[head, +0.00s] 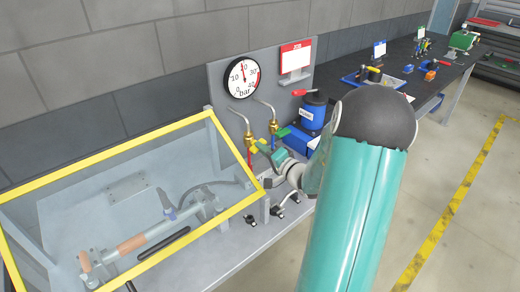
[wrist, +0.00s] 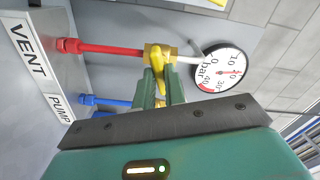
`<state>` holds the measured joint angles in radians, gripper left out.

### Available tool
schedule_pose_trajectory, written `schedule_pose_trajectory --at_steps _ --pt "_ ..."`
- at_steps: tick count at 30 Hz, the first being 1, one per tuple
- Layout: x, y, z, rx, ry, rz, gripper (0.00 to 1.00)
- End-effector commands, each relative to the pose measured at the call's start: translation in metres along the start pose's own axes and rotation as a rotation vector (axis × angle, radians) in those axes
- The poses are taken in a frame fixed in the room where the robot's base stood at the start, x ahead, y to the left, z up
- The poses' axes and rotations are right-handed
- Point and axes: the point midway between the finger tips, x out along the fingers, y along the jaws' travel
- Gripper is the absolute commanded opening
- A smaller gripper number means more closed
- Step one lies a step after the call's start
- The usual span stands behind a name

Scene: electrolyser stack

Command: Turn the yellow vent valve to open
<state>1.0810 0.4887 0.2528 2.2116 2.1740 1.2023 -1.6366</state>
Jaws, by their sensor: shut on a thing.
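The yellow vent valve handle (wrist: 157,68) sits on a brass valve body (wrist: 160,54) in the wrist view, joined to a red pipe (wrist: 100,47) running to the VENT label (wrist: 29,43). My gripper (wrist: 161,88) is shut on the yellow handle, with a green finger on each side of it. In the head view my gripper (head: 264,148) reaches the yellow handle (head: 257,144) at the left brass valve (head: 249,138) below the gauge. My fingers hide part of the handle, and its exact angle is hard to tell.
A bar gauge (head: 241,77) is on the grey panel, also seen in the wrist view (wrist: 221,68). A second brass valve (head: 273,126) with a green handle (head: 283,132) is close to my gripper's right. A yellow-edged clear guard (head: 120,150) stands left. A blue bottle (head: 313,111) stands behind.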

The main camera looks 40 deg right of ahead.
Motion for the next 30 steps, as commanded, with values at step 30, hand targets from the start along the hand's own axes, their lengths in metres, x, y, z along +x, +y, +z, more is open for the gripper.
schedule_pose_trajectory --at_steps 30 --pt "0.001 -0.0008 0.0009 -0.441 -0.002 -0.002 0.0"
